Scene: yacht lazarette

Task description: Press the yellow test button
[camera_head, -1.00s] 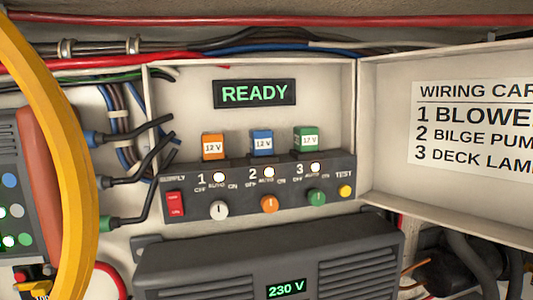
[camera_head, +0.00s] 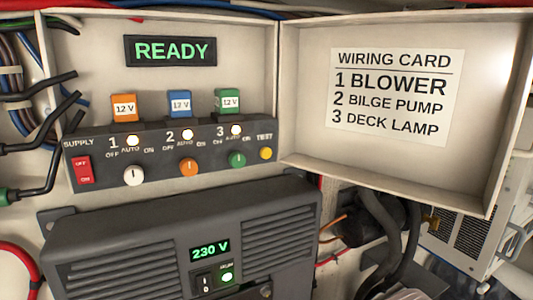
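The yellow test button (camera_head: 266,153) is a small round button at the right end of the dark control panel (camera_head: 200,170), under the label TEST. Left of it are a green knob (camera_head: 237,159), an orange knob (camera_head: 189,167), a white knob (camera_head: 134,175) and a red supply switch (camera_head: 83,170). Lit white lamps sit above the three knobs. A display (camera_head: 171,51) above reads READY in green. My gripper is not in view, and nothing touches the button.
An open lid with a wiring card (camera_head: 392,97) stands right of the panel. A dark 230 V unit (camera_head: 180,245) juts out below. Cables (camera_head: 45,125) run at the left; black hoses (camera_head: 385,225) lie at lower right. The space before the button looks clear.

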